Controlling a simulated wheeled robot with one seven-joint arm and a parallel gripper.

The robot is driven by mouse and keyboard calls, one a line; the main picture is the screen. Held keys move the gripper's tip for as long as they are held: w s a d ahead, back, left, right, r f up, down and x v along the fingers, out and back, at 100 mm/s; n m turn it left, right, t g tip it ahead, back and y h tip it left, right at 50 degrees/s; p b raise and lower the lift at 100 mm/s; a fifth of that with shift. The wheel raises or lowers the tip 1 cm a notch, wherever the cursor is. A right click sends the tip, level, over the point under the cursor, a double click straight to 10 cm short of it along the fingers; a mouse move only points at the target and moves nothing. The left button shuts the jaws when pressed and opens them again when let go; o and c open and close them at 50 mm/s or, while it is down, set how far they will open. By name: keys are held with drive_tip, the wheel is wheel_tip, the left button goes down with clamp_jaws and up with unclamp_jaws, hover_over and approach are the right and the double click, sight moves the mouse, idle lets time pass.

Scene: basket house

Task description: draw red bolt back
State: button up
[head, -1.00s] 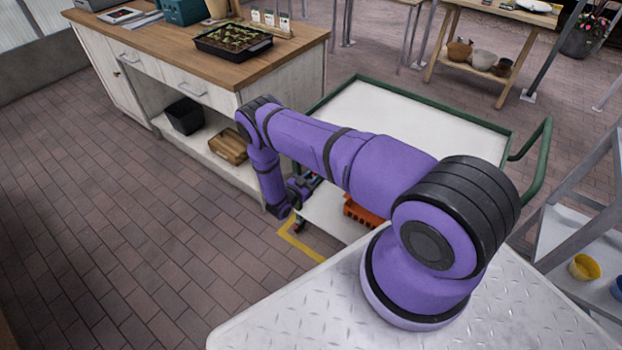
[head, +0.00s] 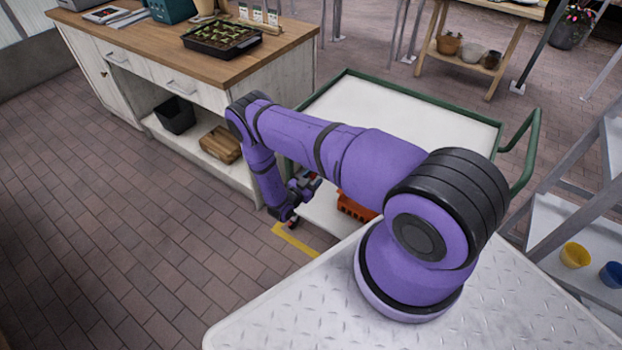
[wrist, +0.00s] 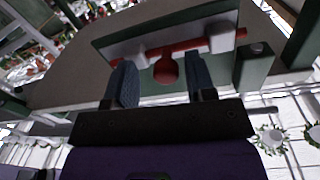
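The red bolt (wrist: 188,46) shows in the wrist view as a red bar running through pale brackets on a dark green-edged plate. Its round red knob (wrist: 166,72) hangs below the bar. My gripper (wrist: 161,84) is open, with one dark finger on each side of the knob and visible gaps to it. Whether the knob is at fingertip depth is hard to tell. In the head view my gripper (head: 291,221) is low beside the green-framed cart, and the bolt cannot be made out clearly there.
The green-framed cart (head: 400,112) stands close to my arm, with an orange crate (head: 355,207) on its lower shelf. A wooden-topped cabinet (head: 140,42) is at the left. A shelf with a yellow pot (head: 575,255) is at the right. The brick floor (head: 120,220) at left is clear.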

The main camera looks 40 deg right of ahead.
drive_tip(key=shift+a, duration=0.15)
drive_tip(key=v, duration=1)
drive_tip(key=shift+a, duration=0.25)
